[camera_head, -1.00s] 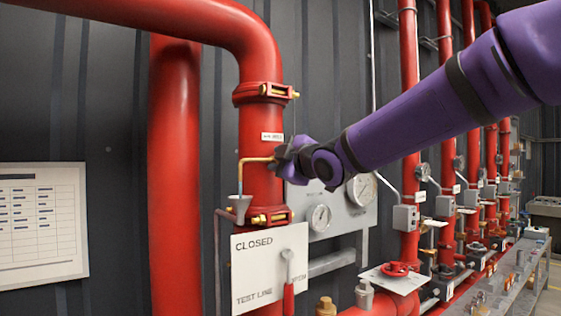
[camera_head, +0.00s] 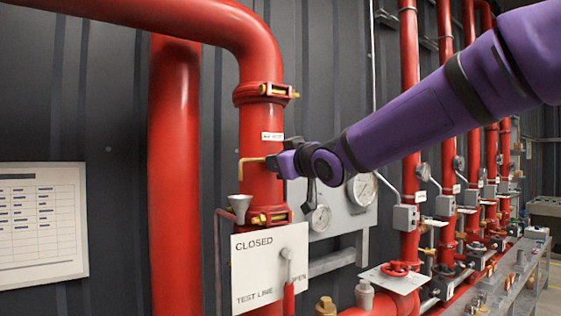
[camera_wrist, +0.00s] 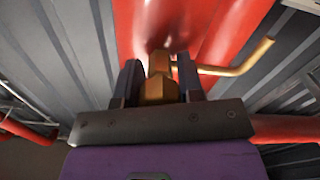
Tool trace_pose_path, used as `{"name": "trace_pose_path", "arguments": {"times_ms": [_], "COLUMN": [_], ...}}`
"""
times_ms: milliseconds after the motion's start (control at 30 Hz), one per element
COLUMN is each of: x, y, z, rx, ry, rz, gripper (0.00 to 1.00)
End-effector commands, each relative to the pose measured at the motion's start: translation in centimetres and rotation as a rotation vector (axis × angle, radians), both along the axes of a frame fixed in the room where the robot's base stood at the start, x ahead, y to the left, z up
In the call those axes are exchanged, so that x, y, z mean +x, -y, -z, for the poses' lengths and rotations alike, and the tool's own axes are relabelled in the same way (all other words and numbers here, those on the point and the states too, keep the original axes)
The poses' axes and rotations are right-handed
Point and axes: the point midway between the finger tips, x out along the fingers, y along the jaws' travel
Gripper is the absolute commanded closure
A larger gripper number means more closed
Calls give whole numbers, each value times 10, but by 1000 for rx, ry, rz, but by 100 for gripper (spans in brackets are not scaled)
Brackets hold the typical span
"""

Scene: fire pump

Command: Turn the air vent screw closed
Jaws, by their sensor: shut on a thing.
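The brass air vent screw (camera_wrist: 158,88) sits between my two gripper fingers in the wrist view, in front of the red pipe. My gripper (camera_wrist: 158,76) is shut on it. In the head view my gripper (camera_head: 279,161) reaches the red riser pipe (camera_head: 258,115) from the right, just below a small white label (camera_head: 272,137), and hides the screw. A thin bent brass outlet tube (camera_head: 250,160) comes out to the left and turns down; it also shows in the wrist view (camera_wrist: 240,66). A grey funnel (camera_head: 240,203) stands below it. No water stream shows now.
A gauge panel (camera_head: 345,215) stands behind and below my gripper. A red valve wheel (camera_head: 398,268) and more red pipes are to the right.

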Motion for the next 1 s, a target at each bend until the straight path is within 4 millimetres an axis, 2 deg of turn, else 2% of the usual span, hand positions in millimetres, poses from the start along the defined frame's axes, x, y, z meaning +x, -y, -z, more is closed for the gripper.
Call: {"name": "trace_pose_path", "arguments": {"times_ms": [733,767,833,867,1000], "x": [0,0,0,0,0], "y": [0,0,0,0,0], "z": [3,3,2,2,1], "rx": [66,66,65,66,66], "ry": [-51,-51,-50,-49,-49], "rz": [1,1,1,0,0], "gripper": [89,58,42,40,40]}}
